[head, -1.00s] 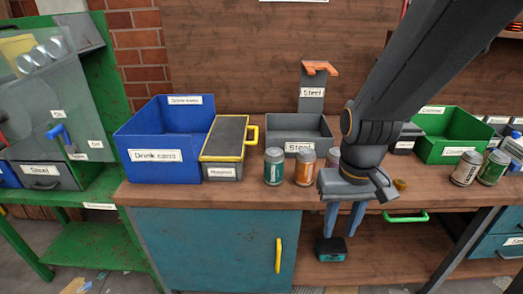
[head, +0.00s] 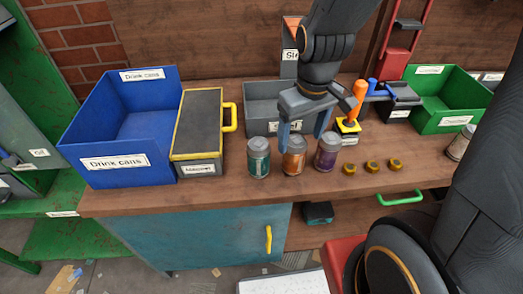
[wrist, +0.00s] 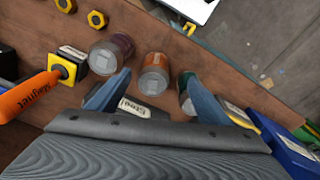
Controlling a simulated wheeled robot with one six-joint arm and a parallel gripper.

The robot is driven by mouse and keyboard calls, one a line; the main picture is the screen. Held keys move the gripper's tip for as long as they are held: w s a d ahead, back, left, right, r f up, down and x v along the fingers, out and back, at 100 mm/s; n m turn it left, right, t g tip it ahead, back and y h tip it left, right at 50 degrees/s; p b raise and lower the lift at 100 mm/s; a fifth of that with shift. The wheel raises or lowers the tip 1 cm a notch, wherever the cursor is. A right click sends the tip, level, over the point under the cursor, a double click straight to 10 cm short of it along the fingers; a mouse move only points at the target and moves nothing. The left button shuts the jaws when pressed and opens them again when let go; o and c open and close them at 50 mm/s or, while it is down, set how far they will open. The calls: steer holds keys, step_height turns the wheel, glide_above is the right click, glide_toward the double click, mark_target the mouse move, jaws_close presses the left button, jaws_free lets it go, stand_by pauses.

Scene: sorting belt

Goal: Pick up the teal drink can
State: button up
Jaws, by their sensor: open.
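The teal drink can (head: 258,158) stands upright on the wooden bench, left-most in a row of three cans. An orange can (head: 294,157) stands beside it, then a purple can (head: 326,153). My gripper (head: 303,134) is open and empty, pointing down above and behind the orange can, right of the teal one. In the wrist view, the orange can (wrist: 154,76) shows between the fingertips. The teal can (wrist: 184,97) is partly hidden by the right finger. The purple can (wrist: 112,52) is beyond the left finger.
A blue drink cans bin (head: 118,165) and a yellow-edged box (head: 200,170) stand left of the cans. A grey steel bin (head: 255,115) is behind them. A green bin (head: 440,120) is farther right.

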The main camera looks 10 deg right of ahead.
mark_target(259, 145)
steer(key=w+a+f+n, duration=0.1)
steer(key=a+n, duration=0.2)
steer(key=w+a+f+n+g+p, duration=0.1)
steer(key=a+f+n, duration=0.1)
steer(key=a+n, duration=0.1)
steer(key=w+a+f+n, duration=0.1)
steer(key=a+f+n, duration=0.1)
steer(key=a+n, duration=0.2)
steer(key=shift+w+n, duration=0.2)
steer(key=shift+n, duration=0.4)
steer(key=shift+w+d+f+p, duration=0.1)
steer(key=shift+f+p, duration=0.65)
steer(key=shift+f, duration=1.2)
steer(key=shift+d+f+p, duration=0.1)
steer(key=shift+f+p, duration=0.6)
steer(key=shift+f, duration=1.2)
steer(key=c, duration=1.1)
steer(key=shift+r, duration=0.1)
